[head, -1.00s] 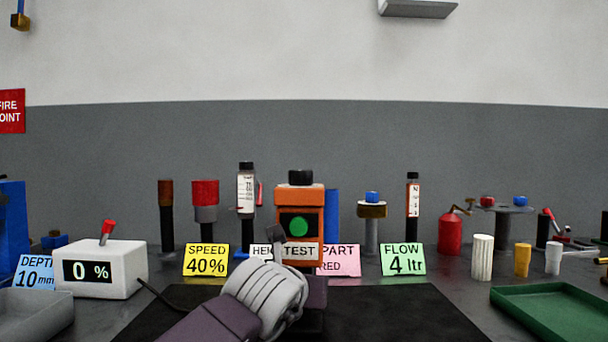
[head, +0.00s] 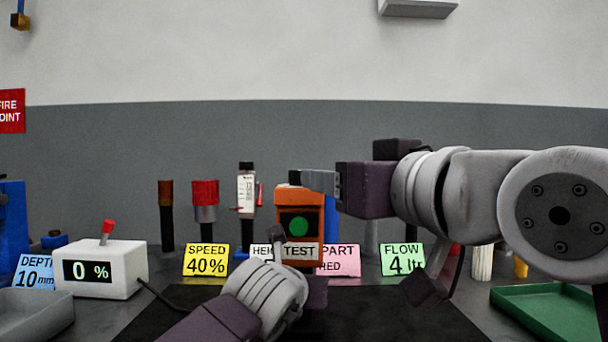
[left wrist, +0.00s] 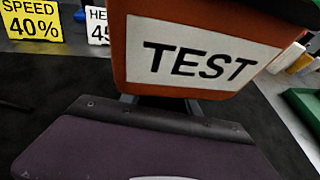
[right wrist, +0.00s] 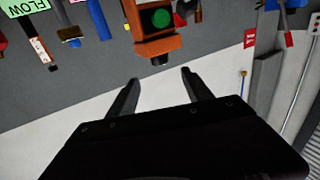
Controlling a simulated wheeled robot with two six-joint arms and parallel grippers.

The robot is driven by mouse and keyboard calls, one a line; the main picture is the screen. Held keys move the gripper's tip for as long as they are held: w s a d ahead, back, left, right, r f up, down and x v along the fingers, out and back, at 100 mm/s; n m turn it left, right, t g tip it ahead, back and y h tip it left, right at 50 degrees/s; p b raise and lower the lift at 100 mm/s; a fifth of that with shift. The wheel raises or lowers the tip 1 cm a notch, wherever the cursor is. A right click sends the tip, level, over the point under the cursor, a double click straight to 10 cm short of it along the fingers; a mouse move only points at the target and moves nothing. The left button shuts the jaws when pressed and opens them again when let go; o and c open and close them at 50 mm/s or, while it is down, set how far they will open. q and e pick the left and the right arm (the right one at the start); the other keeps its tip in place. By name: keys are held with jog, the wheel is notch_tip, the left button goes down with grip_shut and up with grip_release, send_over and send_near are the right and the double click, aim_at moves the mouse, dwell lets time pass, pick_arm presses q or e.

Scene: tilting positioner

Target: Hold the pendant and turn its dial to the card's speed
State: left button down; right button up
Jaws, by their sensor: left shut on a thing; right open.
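The orange pendant (head: 313,260) stands upright at the middle of the head view, with a green round light and a TEST label. My left gripper (left wrist: 161,103) is shut on the pendant from below; its fingertips are mostly hidden. The pendant's black dial (head: 294,177) is on top, partly hidden by the fingers of my right gripper (head: 308,181). In the right wrist view the dial (right wrist: 159,60) lies ahead of and between the open fingers (right wrist: 161,76), apart from them. The yellow speed card (head: 205,260) reads SPEED 40%.
A white box (head: 125,270) shows 0 % and has a red-tipped lever; a dark cable leaves it. Other cards read DEPTH 10 mm (head: 33,272) and FLOW 4 ltr (head: 400,254). A green tray (head: 545,318) is at right. Several posts stand behind.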

jog(key=x, duration=1.2)
